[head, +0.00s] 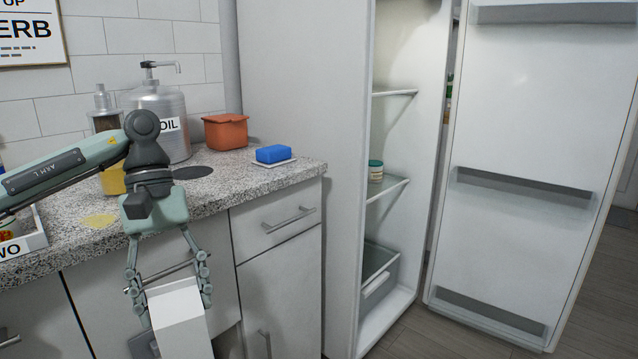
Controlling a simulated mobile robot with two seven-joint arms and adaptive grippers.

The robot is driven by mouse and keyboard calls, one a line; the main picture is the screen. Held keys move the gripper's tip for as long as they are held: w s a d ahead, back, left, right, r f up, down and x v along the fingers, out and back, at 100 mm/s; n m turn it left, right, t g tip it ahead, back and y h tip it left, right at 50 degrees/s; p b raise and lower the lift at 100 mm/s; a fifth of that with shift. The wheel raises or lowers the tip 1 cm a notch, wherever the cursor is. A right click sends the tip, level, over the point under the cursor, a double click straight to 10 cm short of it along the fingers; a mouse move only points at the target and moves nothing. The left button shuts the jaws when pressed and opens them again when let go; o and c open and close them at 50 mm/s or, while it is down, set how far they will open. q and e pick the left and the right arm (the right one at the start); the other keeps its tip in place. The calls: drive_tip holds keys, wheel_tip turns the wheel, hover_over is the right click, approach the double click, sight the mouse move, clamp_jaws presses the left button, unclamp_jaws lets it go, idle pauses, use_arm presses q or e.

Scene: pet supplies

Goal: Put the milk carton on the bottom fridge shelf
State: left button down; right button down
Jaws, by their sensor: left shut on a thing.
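A white milk carton (180,318) is held in my left gripper (167,285), in front of the lower cabinets at the bottom left. The gripper's fingers are closed on both sides of the carton's top, and the carton's lower end is cut off by the picture's edge. The fridge (305,95) stands open at the centre right, with its door swung to the right. Inside are an upper shelf (395,93), a lower shelf (390,192) and a drawer (379,275) at the base. My right gripper is not in view.
A small teal-lidded jar (375,170) stands on the lower shelf. The open fridge door (540,130) has several bins. The counter (225,190) holds an oil dispenser (160,105), an orange container (225,132) and a blue block (273,154) on a small dish.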

sight(198, 299)
use_arm(q)
drive_tip(key=d+m, duration=0.1)
drive_tip(key=d+m+y, duration=0.1)
drive_tip(key=d+m, duration=0.1)
drive_tip(key=m, duration=0.1)
drive_tip(key=shift+w+f+g, duration=0.3)
drive_tip(key=shift+w+f, duration=0.05)
drive_tip(key=shift+w, duration=0.05)
wheel_tip(198, 299, down, 10)
drive_tip(key=d+m+y, duration=0.1)
drive_tip(key=m, duration=0.1)
drive_tip(key=shift+w+d+f+m, duration=0.2)
drive_tip(key=shift+m, duration=0.2)
